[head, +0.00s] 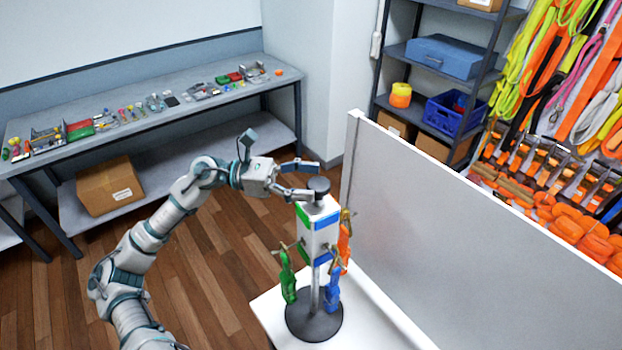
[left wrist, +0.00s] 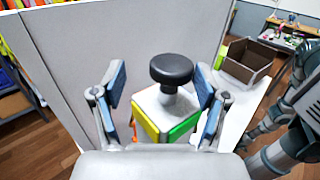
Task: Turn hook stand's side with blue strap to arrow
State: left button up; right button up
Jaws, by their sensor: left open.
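The hook stand (head: 319,237) stands on a white table, with a white block on a grey post, a round dark base and a dark knob (head: 318,185) on top. A green strap (head: 287,277) hangs at its left, a blue strap (head: 333,290) at the front right, and an orange strap (head: 344,240) behind at the right. My left gripper (head: 308,178) is open, its fingers at either side of the knob. In the left wrist view, the knob (left wrist: 171,69) sits between the spread fingers, above yellow and green bands. I see no arrow; my right gripper is out of view.
A grey partition (head: 470,230) stands close to the right of the stand. A workbench (head: 215,97) with small items is at the back left. An open brown box (left wrist: 246,62) shows in the left wrist view. Shelves and a strap wall are behind the partition.

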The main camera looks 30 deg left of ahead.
aim_at(322, 184)
pick_arm(q)
jog(key=shift+a+f, duration=0.1)
jog(key=shift+a, duration=0.35)
jog(key=shift+c, duration=0.7)
jog(key=shift+s, duration=0.1)
jog(key=c, duration=0.4)
jog(key=shift+s+d+r, duration=0.15)
jog(key=shift+s+d, duration=0.15)
jog(key=shift+d, duration=0.25)
jog(key=shift+s+d+r, duration=0.1)
jog(key=shift+s+d, duration=0.15)
jog(key=shift+d, duration=0.25)
jog(key=c, duration=0.8)
jog(key=x, duration=0.2)
jog(key=shift+w+d, duration=0.25)
jog(key=shift+w, duration=0.05)
grip_shut()
jog(key=shift+s, duration=0.1)
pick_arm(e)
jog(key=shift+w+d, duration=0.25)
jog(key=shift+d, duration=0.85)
